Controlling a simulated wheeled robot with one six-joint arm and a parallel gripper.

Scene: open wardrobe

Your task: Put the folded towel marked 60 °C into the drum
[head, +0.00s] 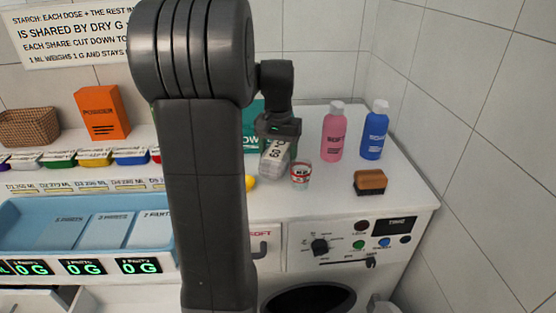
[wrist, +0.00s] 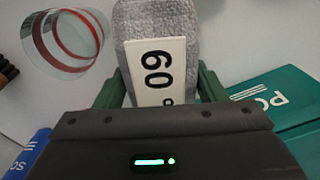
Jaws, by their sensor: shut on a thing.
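The folded towel (head: 273,160) is grey with a white tag reading 60 °C. My gripper (head: 278,138) is shut on it, above the top of the washing machine at the back. In the wrist view the towel (wrist: 160,25) sits between the green fingers of my gripper (wrist: 160,88), its tag facing the camera. I cannot tell whether the towel touches the machine top. The dark drum opening (head: 308,300) shows at the bottom of the head view, partly cut off by the frame edge and my arm.
A clear cup with red bands (head: 300,175) stands just right of the towel. A brush (head: 370,182), a pink bottle (head: 333,135) and a blue bottle (head: 375,133) stand further right. A teal box (wrist: 270,105) is close behind. Control knobs (head: 320,246) line the machine front.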

